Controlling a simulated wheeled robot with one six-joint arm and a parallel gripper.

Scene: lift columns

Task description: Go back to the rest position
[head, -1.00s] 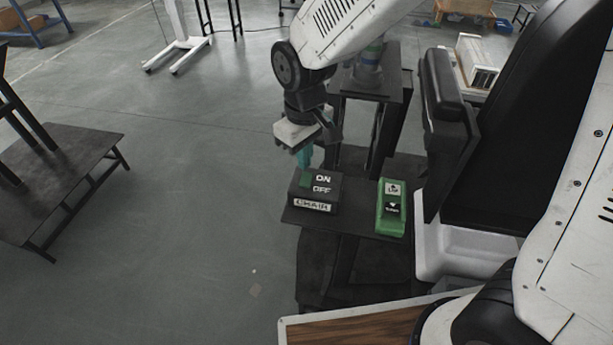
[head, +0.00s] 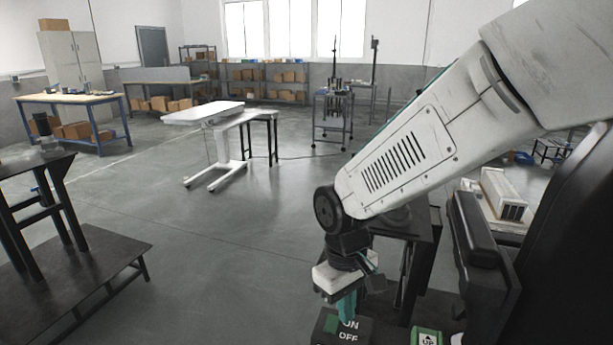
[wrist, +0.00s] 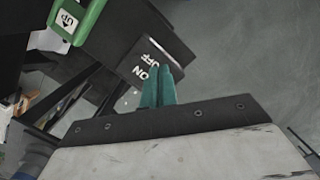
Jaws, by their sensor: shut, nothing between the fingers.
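My gripper (head: 346,306) points down at the lower middle of the head view, its teal fingers together and empty. It is just above or beside the black ON/OFF switch box (head: 350,330), which is cut off by the bottom edge. In the wrist view the closed teal fingers (wrist: 161,86) overlap the corner of the same box (wrist: 135,45) near the ON/OFF lettering. I cannot tell whether the fingertips touch it. A green control box with an UP mark (head: 427,337) sits to the right of the switch box, and it also shows in the wrist view (wrist: 78,18).
A dark low platform (head: 85,275) is at the left. A white wheeled table (head: 215,115) and a blue-legged workbench (head: 75,97) are farther back. The floor between is open.

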